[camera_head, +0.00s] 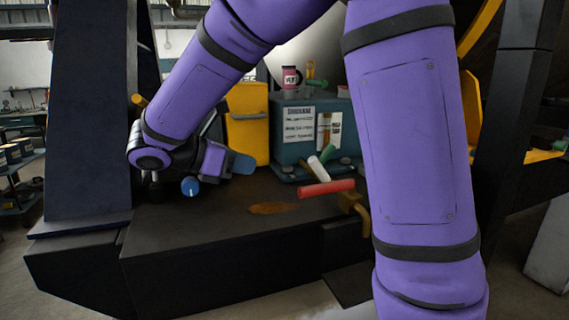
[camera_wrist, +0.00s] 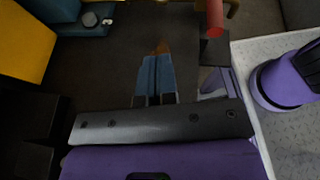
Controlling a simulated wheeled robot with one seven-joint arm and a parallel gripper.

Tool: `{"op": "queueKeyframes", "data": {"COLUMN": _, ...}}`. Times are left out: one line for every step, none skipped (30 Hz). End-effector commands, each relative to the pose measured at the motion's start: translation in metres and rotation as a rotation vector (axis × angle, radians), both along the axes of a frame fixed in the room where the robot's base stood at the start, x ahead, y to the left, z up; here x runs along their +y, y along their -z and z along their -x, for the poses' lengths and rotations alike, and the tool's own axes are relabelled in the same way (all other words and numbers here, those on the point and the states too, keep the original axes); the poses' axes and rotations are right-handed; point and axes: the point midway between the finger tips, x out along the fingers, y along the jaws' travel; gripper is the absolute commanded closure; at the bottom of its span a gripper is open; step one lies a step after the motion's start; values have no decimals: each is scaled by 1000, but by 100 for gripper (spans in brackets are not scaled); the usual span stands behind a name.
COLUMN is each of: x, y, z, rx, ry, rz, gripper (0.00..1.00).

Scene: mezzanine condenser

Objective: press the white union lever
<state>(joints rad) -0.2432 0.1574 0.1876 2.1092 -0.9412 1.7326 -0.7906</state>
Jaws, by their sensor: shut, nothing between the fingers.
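The white lever (camera_head: 318,169) shows in the head view. It slants up from the front of a teal box, between a green lever (camera_head: 328,153) behind it and a red lever (camera_head: 326,187) in front. My gripper (camera_head: 244,164) is left of the white lever and apart from it, with its blue fingers pointing right. In the wrist view my gripper's blue fingers (camera_wrist: 157,74) are together with nothing between them. The red lever's end (camera_wrist: 214,16) shows at the top of the wrist view. I cannot make out the white lever there.
The teal box (camera_head: 297,151) carries a label sheet and a pink-labelled can (camera_head: 291,78). A yellow cabinet (camera_head: 247,123) stands behind my gripper. A rusty patch (camera_head: 273,208) marks the dark bench (camera_head: 230,235). A blue round end (camera_head: 190,186) shows below my wrist.

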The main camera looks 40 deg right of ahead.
Motion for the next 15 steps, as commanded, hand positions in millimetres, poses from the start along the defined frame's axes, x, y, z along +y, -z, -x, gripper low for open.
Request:
{"op": "queueKeyframes", "data": {"x": -3, "y": 1, "z": 0, "rx": 0, "ry": 1, "rz": 0, "gripper": 100}}
{"op": "queueKeyframes", "data": {"x": -5, "y": 2, "z": 1, "rx": 0, "ry": 1, "rz": 0, "gripper": 100}}
{"op": "queueKeyframes", "data": {"x": -9, "y": 3, "z": 1, "rx": 1, "ry": 2, "rz": 0, "gripper": 100}}
{"op": "queueKeyframes", "data": {"x": -12, "y": 5, "z": 2, "rx": 1, "ry": 3, "rz": 0, "gripper": 100}}
{"op": "queueKeyframes", "data": {"x": -16, "y": 6, "z": 3, "rx": 1, "ry": 4, "rz": 0, "gripper": 100}}
{"op": "queueKeyframes", "data": {"x": -22, "y": 8, "z": 4, "rx": 0, "ry": 4, "rz": -1, "gripper": 100}}
{"op": "queueKeyframes", "data": {"x": -27, "y": 10, "z": 4, "rx": 1, "ry": 4, "rz": 0, "gripper": 100}}
{"op": "queueKeyframes", "data": {"x": -33, "y": 12, "z": 5, "rx": 1, "ry": 5, "rz": 1, "gripper": 100}}
{"op": "queueKeyframes", "data": {"x": -39, "y": 15, "z": 6, "rx": 0, "ry": 4, "rz": 0, "gripper": 100}}
{"op": "queueKeyframes", "data": {"x": -44, "y": 17, "z": 7, "rx": 1, "ry": 4, "rz": 0, "gripper": 100}}
{"op": "queueKeyframes", "data": {"x": -50, "y": 19, "z": 8, "rx": 1, "ry": 5, "rz": 0, "gripper": 100}}
{"op": "queueKeyframes", "data": {"x": -57, "y": 22, "z": 8, "rx": 1, "ry": 4, "rz": 0, "gripper": 100}}
{"op": "queueKeyframes", "data": {"x": -62, "y": 24, "z": 9, "rx": 0, "ry": 5, "rz": 0, "gripper": 100}}
{"op": "queueKeyframes", "data": {"x": -67, "y": 26, "z": 10, "rx": 1, "ry": 5, "rz": -1, "gripper": 100}}
{"op": "queueKeyframes", "data": {"x": -74, "y": 29, "z": 11, "rx": 1, "ry": 5, "rz": 0, "gripper": 100}}
